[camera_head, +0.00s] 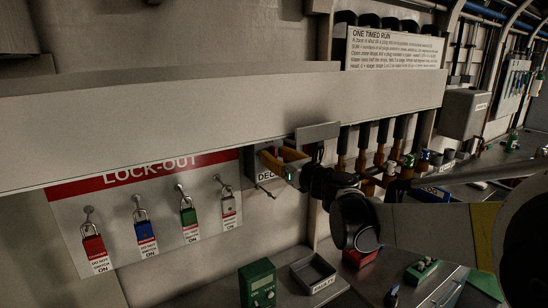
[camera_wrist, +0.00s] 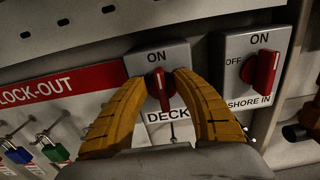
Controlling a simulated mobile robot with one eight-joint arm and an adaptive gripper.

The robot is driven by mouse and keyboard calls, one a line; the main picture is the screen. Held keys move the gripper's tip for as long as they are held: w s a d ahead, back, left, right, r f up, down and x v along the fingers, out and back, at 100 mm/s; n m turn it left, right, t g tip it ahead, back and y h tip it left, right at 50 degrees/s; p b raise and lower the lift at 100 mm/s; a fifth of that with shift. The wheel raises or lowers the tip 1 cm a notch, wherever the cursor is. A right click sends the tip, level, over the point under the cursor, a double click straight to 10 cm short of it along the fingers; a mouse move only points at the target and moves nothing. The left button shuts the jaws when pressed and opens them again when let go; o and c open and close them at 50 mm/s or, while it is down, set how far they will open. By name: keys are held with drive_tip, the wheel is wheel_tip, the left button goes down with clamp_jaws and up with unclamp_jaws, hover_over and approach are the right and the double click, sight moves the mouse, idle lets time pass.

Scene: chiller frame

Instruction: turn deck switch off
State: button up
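The deck switch (camera_wrist: 143,61) is a grey box with ON above its red knob (camera_wrist: 160,94) and a DECK label (camera_wrist: 167,115) below. The knob stands nearly upright, its upper end toward ON. My gripper (camera_wrist: 164,79) has its two yellow fingers closely either side of the knob, and they appear closed on it; the exact contact is hard to see. In the head view my gripper (camera_head: 282,160) reaches in under the long pale beam, in front of the DECK sign (camera_head: 266,178). There my gripper and the beam hide the knob.
A similar SHORE IN switch (camera_wrist: 238,52) with a red knob is just right of the deck switch. The lock-out board (camera_head: 153,215) with hanging padlocks is at left. The pale beam (camera_head: 180,115) runs above my gripper. A grey tray (camera_head: 313,273) stands below.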

drive_tip(key=shift+w+a, duration=0.2)
drive_tip(key=shift+w, duration=0.15)
clamp_jaws()
